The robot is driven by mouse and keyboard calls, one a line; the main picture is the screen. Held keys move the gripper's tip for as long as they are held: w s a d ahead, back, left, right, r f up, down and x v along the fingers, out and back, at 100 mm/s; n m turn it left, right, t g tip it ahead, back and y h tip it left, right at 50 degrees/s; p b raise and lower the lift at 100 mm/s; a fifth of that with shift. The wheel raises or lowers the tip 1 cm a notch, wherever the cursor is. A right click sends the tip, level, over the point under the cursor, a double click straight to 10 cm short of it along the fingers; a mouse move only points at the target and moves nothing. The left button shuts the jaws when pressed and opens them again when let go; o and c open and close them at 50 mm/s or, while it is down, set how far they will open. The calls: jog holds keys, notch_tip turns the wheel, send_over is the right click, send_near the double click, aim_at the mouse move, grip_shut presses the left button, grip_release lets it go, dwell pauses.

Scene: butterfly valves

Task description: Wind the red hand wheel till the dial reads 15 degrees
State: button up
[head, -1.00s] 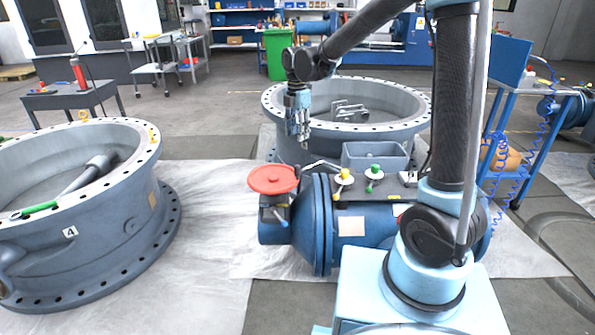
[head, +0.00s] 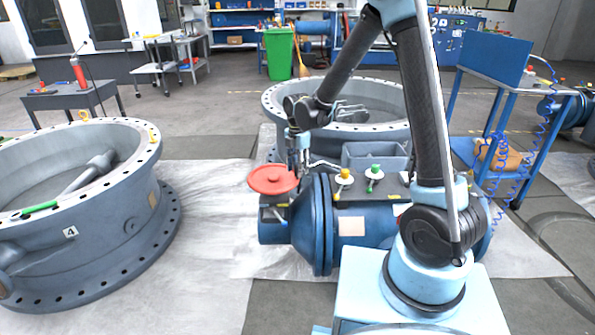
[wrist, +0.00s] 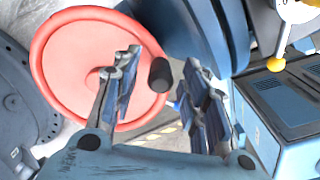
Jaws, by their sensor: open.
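The red hand wheel (head: 272,180) lies flat on top of the left end of the blue valve body (head: 360,218). In the wrist view the red wheel (wrist: 85,65) fills the upper left, and a black handle knob (wrist: 160,74) stands at its right rim. My gripper (head: 299,165) is just behind and right of the wheel. In the wrist view my gripper (wrist: 165,75) has its fingers apart, with the black knob showing between them and not gripped. No readable dial shows in either view.
A yellow-knobbed white disc (head: 345,177) and a green-knobbed one (head: 374,173) stand right of the wheel. A grey bin (head: 376,158) and large flanged ring (head: 270,105) are behind. Another big ring (head: 150,180) stands left. Pale floor sheeting between is clear.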

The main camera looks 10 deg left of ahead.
jog(key=shift+f, duration=0.7)
grip_shut()
jog(key=shift+a, duration=0.15)
